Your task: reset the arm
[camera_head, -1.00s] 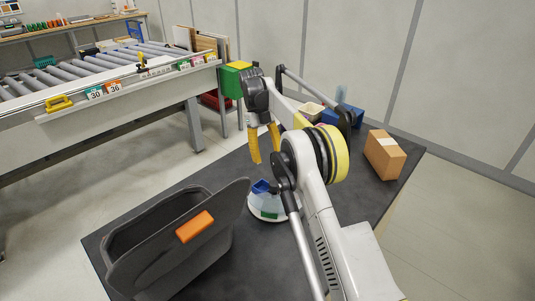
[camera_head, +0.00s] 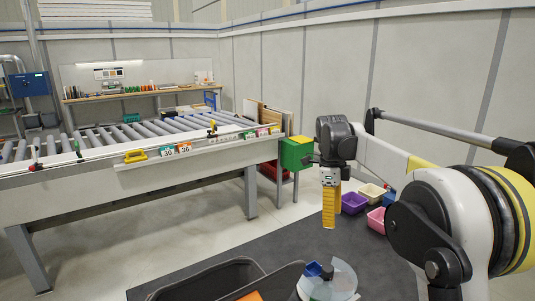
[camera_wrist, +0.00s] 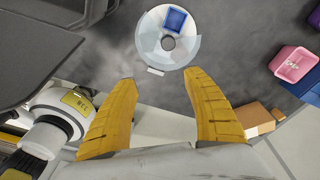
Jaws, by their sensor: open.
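My gripper (camera_head: 329,222) hangs from my arm in the head view, its yellow fingers pointing down above the dark table mat. In the wrist view my gripper (camera_wrist: 162,75) shows its two yellow fingers spread wide with nothing between them. A round whitish disc (camera_wrist: 150,45) with a centre hole and a blue block (camera_wrist: 175,20) on it lies beyond the fingertips, apart from them. In the head view the disc (camera_head: 338,284) sits at the bottom, partly cut off by the frame edge.
A dark grey bin (camera_head: 208,282) stands left of the disc. Purple (camera_head: 353,203), pink (camera_head: 377,220) and cream (camera_head: 372,191) trays lie right of my gripper. A cardboard box (camera_wrist: 253,118) shows in the wrist view. A roller conveyor (camera_head: 150,132) stands at the left, with a green box (camera_head: 295,153) near its end.

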